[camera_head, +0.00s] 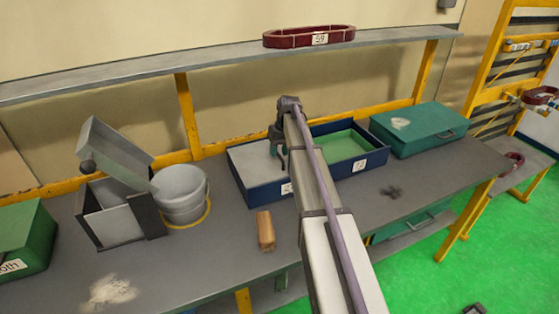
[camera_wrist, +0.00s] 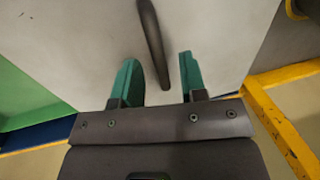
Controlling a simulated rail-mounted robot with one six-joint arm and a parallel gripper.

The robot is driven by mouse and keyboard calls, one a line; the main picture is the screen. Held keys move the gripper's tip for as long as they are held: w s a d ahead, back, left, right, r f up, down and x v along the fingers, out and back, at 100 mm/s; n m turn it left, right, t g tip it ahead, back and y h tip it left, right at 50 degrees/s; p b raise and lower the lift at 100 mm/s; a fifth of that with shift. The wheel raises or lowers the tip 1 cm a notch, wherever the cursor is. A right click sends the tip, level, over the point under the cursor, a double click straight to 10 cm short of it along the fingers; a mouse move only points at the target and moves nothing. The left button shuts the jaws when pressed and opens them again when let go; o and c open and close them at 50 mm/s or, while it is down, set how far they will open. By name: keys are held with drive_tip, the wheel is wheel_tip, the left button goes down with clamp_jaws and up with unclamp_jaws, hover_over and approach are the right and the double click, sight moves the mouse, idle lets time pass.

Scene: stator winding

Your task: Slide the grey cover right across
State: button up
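The grey cover (camera_head: 250,163) lies over the left part of a blue box (camera_head: 262,194), whose green inside (camera_head: 343,146) shows on the right. In the wrist view the pale grey cover (camera_wrist: 90,50) fills most of the picture, with a dark bar-shaped handle (camera_wrist: 152,42) on it. My gripper (camera_head: 281,160) is over the cover's right part. In the wrist view its green fingers (camera_wrist: 160,75) stand apart, with the handle's end between them and gaps on both sides. I cannot tell whether the fingertips touch the cover.
A green case (camera_head: 415,128) stands right of the box. A bucket (camera_head: 181,193) and an open grey container (camera_head: 115,222) stand left. A wooden block (camera_head: 265,230) lies in front on the bench (camera_head: 205,255). A shelf (camera_head: 225,53) with a dark red coil (camera_head: 290,38) runs above.

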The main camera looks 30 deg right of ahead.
drive_tip(key=shift+c, duration=0.4)
clamp_jaws()
